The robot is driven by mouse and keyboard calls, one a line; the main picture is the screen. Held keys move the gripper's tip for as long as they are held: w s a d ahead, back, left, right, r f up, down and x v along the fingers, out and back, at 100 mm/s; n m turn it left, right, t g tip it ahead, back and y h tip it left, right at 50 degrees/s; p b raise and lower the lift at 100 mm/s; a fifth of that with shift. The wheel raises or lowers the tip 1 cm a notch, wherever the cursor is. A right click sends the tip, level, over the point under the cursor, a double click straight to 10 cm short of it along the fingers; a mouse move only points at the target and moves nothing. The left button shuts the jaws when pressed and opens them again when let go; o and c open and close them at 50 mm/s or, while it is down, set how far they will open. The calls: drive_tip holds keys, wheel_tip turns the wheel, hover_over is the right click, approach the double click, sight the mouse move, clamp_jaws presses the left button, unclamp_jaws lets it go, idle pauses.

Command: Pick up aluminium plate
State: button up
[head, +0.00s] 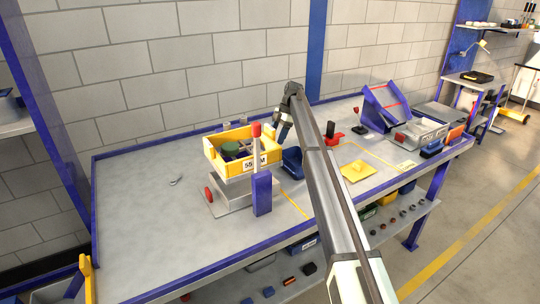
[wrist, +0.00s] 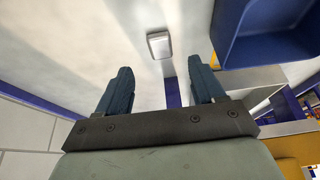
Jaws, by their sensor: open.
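A small pale-grey rectangular piece (wrist: 160,44) with a darker edge lies on the grey bench top in the wrist view. It looks like the aluminium plate, though I cannot be sure. It lies beyond my fingertips, roughly in line with the gap between them, and apart from them. I cannot make it out in the head view, where my arm covers part of the bench. My gripper (head: 281,130) is above the back of the bench, right of the yellow bin. In the wrist view, its two dark blue fingers (wrist: 160,82) are apart with nothing between them.
A yellow bin (head: 212,154) with mixed pieces sits on a grey stand, behind a blue post (head: 262,194) with a red top. A blue bin (wrist: 268,50) is close on the right in the wrist view. The wall borders the back. The bench's left part is mostly clear.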

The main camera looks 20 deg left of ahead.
drive_tip(key=shift+x, duration=3.35)
drive_tip(key=c, duration=1.1)
drive_tip(key=shift+r, duration=0.1)
wheel_tip(320, 180, up, 10)
drive_tip(key=shift+s, duration=0.1)
